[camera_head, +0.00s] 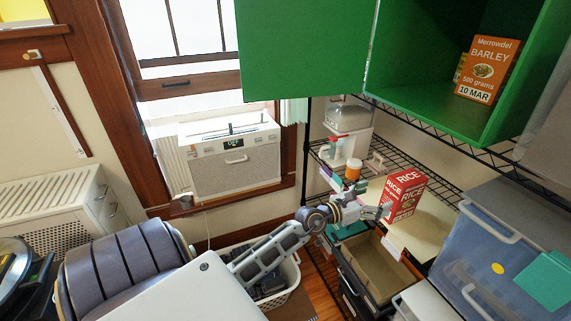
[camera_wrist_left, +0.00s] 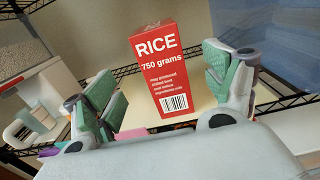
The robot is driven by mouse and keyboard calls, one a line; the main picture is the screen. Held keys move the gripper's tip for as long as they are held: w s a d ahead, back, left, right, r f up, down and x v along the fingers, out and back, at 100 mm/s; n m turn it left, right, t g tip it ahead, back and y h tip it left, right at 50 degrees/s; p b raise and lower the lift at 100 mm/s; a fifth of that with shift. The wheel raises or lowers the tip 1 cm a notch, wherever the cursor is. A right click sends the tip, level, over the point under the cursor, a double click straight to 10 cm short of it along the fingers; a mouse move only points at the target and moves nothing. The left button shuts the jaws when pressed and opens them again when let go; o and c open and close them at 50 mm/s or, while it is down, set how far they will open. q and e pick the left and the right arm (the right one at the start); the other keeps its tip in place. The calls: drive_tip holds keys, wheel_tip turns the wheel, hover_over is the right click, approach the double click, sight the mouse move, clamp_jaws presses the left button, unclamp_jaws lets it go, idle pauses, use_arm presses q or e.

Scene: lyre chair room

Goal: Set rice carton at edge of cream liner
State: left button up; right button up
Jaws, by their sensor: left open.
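The red rice carton (camera_head: 403,198) stands upright on the cream liner (camera_head: 428,238), which lies on a black wire shelf. In the left wrist view the carton (camera_wrist_left: 162,70) shows its "RICE 750 grams" face, with the liner (camera_wrist_left: 200,99) around its base. My left gripper (camera_head: 384,210) is at the carton's left side. In the left wrist view its fingers (camera_wrist_left: 165,88) are open, one to each side of the carton, with gaps between. My right gripper is not in view.
An orange-lidded bottle (camera_head: 353,170) and a white appliance (camera_head: 348,120) stand left on the shelving. A blue bin (camera_head: 500,255) is at the right. Above is a green cabinet (camera_head: 425,95) holding a barley box (camera_head: 488,70). The liner in front of the carton is bare.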

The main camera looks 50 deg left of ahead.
use_arm(q)
wheel_tip(320, 180, down, 23)
drive_tip(key=s+a+n+g+y, duration=0.2)
drive_tip(key=a+n, duration=0.1)
drive_tip(key=n, duration=0.9)
drive_tip(key=s+a+f+n+g+y, duration=0.15)
drive_tip(key=s+f+n, duration=0.45)
drive_tip(key=f, duration=0.6)
drive_tip(key=s+f+n+g+y, duration=0.2)
drive_tip(key=s+f+n, duration=0.35)
drive_tip(key=f, duration=0.55)
drive_tip(key=s+d+f+n+g, duration=0.1)
drive_tip(key=s+f+n+g, duration=0.2)
drive_tip(key=s+f, duration=0.5)
drive_tip(key=s+d+f+n+g, duration=0.1)
drive_tip(key=s+f+n+g, duration=0.3)
drive_tip(key=s, duration=1.5)
drive_tip(key=s+d+f+n+g, duration=0.1)
drive_tip(key=s+f+n+g, duration=0.2)
drive_tip(key=s+f+n, duration=0.4)
drive_tip(key=s+f, duration=0.4)
drive_tip(key=s, duration=0.3)
drive_tip(key=shift+s+d+f+y, duration=0.15)
drive_tip(key=shift+d+f+y, duration=0.1)
drive_tip(key=shift+f+y, duration=0.15)
drive_tip(key=shift+g, duration=0.25)
